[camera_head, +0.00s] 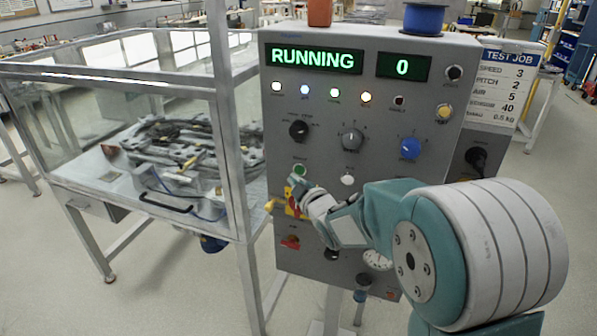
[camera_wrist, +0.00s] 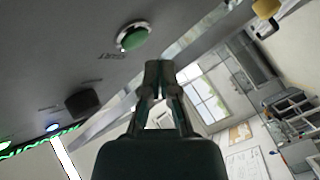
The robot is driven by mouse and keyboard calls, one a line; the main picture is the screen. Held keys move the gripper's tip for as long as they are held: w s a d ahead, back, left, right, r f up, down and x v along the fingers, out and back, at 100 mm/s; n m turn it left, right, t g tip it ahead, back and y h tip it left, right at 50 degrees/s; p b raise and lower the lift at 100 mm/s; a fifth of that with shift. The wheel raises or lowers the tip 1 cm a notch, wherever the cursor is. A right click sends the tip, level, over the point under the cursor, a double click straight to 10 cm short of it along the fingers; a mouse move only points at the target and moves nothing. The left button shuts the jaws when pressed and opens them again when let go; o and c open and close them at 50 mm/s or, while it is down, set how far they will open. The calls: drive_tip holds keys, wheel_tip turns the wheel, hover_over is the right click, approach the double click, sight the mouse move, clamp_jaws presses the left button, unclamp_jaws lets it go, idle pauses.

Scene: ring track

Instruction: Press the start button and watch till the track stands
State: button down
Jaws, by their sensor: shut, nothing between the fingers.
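The grey control panel (camera_head: 375,110) faces me. Its green display (camera_head: 317,58) reads RUNNING and a smaller display (camera_head: 403,67) reads 0. A green button (camera_head: 300,170) sits on the left of the panel, and shows large in the wrist view (camera_wrist: 133,38). My gripper (camera_wrist: 158,66) is shut and empty, its tips just below and right of that button, apart from it in the picture. In the head view my gripper (camera_head: 294,184) is small and just below the button; contact cannot be told. The track (camera_head: 175,150) lies inside the clear enclosure; whether it moves cannot be told.
Several indicator lamps (camera_head: 334,93) are lit under the display. Knobs (camera_head: 352,139) and a blue dial (camera_head: 409,148) stick out from the panel. A yellow and red switch (camera_head: 291,204) is close below the gripper. A TEST JOB card (camera_head: 503,85) hangs at the right.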

drive_tip(key=s, duration=0.1)
drive_tip(key=s+a, duration=0.1)
drive_tip(key=s, duration=0.2)
drive_tip(key=shift+a, duration=0.25)
idle(0.4)
drive_tip(key=s+d+r+m+g+h, duration=0.35)
drive_tip(key=s+d+m+h, duration=0.35)
drive_tip(key=s+d, duration=0.45)
drive_tip(key=s+d+f+m+g, duration=0.1)
drive_tip(key=s+d+m+g, duration=0.1)
drive_tip(key=s, duration=0.8)
drive_tip(key=s+d+f+m+g, duration=0.1)
drive_tip(key=s+d+m+g, duration=0.2)
drive_tip(key=s+m, duration=0.3)
drive_tip(key=s+g, duration=0.1)
drive_tip(key=s, duration=0.3)
drive_tip(key=shift+s+d+h, duration=0.2)
drive_tip(key=shift+d+h, duration=0.1)
drive_tip(key=shift+d, duration=0.05)
idle(3.5)
